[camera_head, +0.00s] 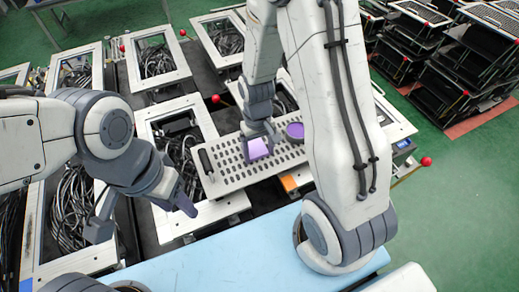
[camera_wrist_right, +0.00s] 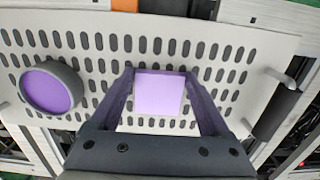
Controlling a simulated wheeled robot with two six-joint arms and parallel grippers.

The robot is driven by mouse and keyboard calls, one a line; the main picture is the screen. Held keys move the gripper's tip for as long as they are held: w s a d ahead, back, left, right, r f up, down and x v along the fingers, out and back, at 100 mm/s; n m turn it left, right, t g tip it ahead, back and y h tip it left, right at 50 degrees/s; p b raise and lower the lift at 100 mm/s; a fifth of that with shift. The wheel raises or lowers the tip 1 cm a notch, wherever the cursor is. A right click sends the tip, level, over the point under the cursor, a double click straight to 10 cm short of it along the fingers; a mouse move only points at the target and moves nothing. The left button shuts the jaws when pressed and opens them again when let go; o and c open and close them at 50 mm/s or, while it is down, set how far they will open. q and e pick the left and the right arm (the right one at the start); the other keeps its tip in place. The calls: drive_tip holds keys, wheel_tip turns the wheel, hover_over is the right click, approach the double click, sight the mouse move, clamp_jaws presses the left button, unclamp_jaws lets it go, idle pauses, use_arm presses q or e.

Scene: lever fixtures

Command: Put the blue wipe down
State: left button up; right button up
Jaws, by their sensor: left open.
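The wipe (camera_head: 258,149) looks lilac in these pictures. It is at the white perforated plate (camera_head: 222,182), left of a round dark holder (camera_head: 295,131) with a purple centre. My right gripper (camera_head: 257,142) points down with its fingers on either side of the wipe. In the right wrist view, the wipe (camera_wrist_right: 160,92) fills the gap between the fingers, low over or on the plate; contact with the plate cannot be told. My left gripper (camera_head: 143,219) is open and empty, left of the plate.
A dark bar handle (camera_head: 206,160) stands at the plate's left end. White-framed boxes with cables (camera_head: 155,57) surround it. A light blue surface (camera_head: 235,262) lies in front. Red-knobbed levers (camera_head: 425,161) stick out at the right.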

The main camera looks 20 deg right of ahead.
sight(258, 151)
drive_tip(key=shift+s+f, duration=0.3)
drive_tip(key=shift+f, duration=0.15)
wheel_tip(258, 151, up, 12)
drive_tip(key=w+r, duration=0.1)
drive_tip(key=w, duration=0.1)
drive_tip(key=s+a+r+n, duration=0.2)
drive_tip(key=s+a+n, duration=0.1)
drive_tip(key=s+a, duration=0.3)
drive_tip(key=s+a+r+n+y, duration=0.1)
drive_tip(key=s+a+r+n, duration=0.1)
drive_tip(key=s+a, duration=0.4)
drive_tip(key=s+n, duration=0.1)
drive_tip(key=s, duration=0.4)
drive_tip(key=shift+a+n+t+b, duration=0.25)
drive_tip(key=shift+n+t+b, duration=0.05)
drive_tip(key=shift+n+t, duration=0.1)
drive_tip(key=shift+f+b, duration=0.95)
drive_tip(key=shift+b, duration=0.05)
